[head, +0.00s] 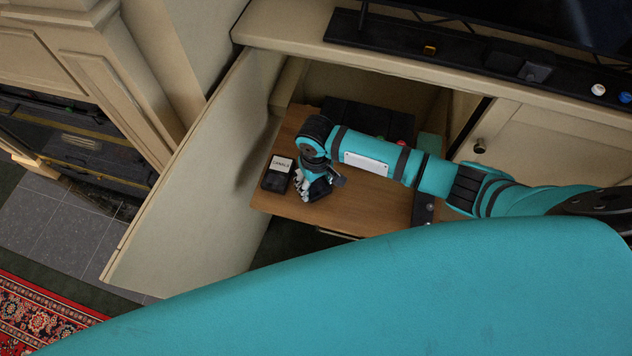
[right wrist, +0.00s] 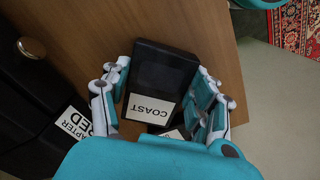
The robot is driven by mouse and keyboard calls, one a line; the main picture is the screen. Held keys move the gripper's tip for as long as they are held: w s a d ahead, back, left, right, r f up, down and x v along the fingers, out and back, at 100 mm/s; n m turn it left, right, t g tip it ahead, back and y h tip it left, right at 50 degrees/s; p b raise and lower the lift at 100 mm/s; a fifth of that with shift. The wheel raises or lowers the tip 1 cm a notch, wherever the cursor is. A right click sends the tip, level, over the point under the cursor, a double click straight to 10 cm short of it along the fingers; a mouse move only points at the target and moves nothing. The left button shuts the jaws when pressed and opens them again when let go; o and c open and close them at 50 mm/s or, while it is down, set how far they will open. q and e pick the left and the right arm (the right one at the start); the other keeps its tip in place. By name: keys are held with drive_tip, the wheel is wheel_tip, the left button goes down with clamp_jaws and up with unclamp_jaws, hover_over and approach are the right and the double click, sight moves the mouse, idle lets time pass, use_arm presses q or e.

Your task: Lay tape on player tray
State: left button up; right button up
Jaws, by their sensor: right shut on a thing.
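My right gripper (head: 318,187) is low over the wooden shelf board (head: 375,190) in the open cabinet. It is shut on a black tape labelled COAST (right wrist: 160,80), which lies between its fingers in the right wrist view. In the head view the hand mostly hides this tape. Another black tape with a white label (head: 277,174) lies on the board just left of the gripper. A black box (head: 350,113), seemingly the player, stands at the back of the board, partly behind my arm. I cannot make out a separate player tray. My left gripper is not in view.
The cabinet door (head: 190,190) stands open on the left. The cabinet top (head: 300,38) overhangs the back of the board. A white label ending in RED (right wrist: 75,124) shows beside the held tape. Bare wood lies right of the gripper, under my arm.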

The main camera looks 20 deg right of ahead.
sight(316, 185)
drive_tip(key=shift+f, duration=0.1)
drive_tip(key=o, duration=1.2)
wheel_tip(316, 185, up, 12)
drive_tip(key=shift+r+p, duration=0.15)
drive_tip(key=shift+p, duration=0.65)
